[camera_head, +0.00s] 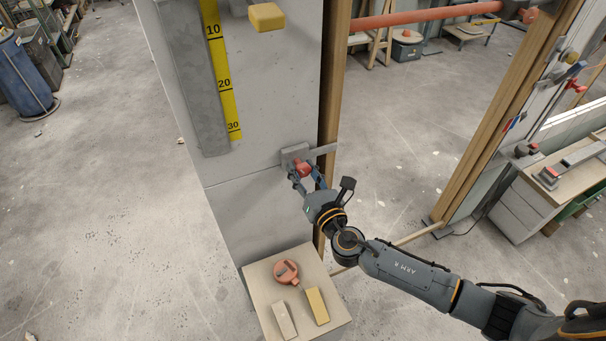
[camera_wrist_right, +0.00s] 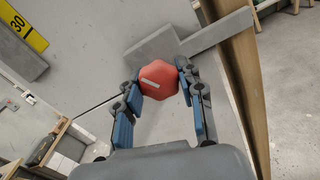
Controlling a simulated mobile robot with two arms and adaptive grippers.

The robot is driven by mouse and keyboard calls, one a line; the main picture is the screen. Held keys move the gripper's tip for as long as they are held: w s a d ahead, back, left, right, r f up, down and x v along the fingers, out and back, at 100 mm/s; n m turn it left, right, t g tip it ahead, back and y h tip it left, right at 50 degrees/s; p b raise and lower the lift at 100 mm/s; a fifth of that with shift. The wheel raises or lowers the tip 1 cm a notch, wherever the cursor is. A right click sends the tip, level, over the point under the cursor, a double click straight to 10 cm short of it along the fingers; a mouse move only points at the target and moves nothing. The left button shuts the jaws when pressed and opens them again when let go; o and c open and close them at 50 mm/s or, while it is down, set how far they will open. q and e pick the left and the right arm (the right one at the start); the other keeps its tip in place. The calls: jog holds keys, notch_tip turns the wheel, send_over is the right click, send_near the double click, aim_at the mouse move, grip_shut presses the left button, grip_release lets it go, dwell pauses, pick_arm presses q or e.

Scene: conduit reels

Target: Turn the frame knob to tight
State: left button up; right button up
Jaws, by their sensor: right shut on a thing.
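The frame knob is red and faceted, with a pale mark on its face; it shows in the head view (camera_head: 304,169) and in the right wrist view (camera_wrist_right: 160,78). It sits on a grey metal bracket (camera_wrist_right: 152,46) fixed to the pale wall panel, beside the wooden post. My right gripper (camera_head: 304,177) is at the knob, with its blue-padded fingers (camera_wrist_right: 160,92) on either side of it, shut on it. In the wrist view the pale mark runs slanted. I cannot read a tight marking. My left gripper is out of view.
A small stand (camera_head: 258,290) below the gripper holds a round orange tool (camera_head: 286,272) and two blocks. A yellow scale (camera_head: 222,80) and a grey bar run down the panel. The wooden post (camera_head: 332,90) stands close right of the knob.

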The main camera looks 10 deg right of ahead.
jog(key=m+b, duration=0.1)
jog(key=m, duration=0.2)
jog(key=shift+f+b, duration=0.15)
jog(key=shift+b, duration=0.25)
jog(key=m+b, duration=0.2)
jog(key=m, duration=0.1)
jog(key=shift+m, duration=0.3)
jog(key=m+b, duration=0.1)
jog(key=m, duration=0.2)
jog(key=shift+a+m, duration=0.1)
jog(key=shift+m, duration=0.2)
jog(key=m, duration=0.2)
jog(key=shift+r+m+b, duration=0.2)
jog(key=shift+m+b, duration=0.1)
jog(key=shift+m, duration=0.1)
jog(key=m, duration=0.3)
jog(key=shift+m, duration=0.4)
jog(key=m, duration=0.2)
jog(key=shift+r+m, duration=0.1)
jog(key=shift+m, duration=0.3)
jog(key=m, duration=0.3)
jog(key=shift+h, duration=0.3)
jog(key=shift+m+p, duration=0.7)
jog(key=shift+m, duration=1.3)
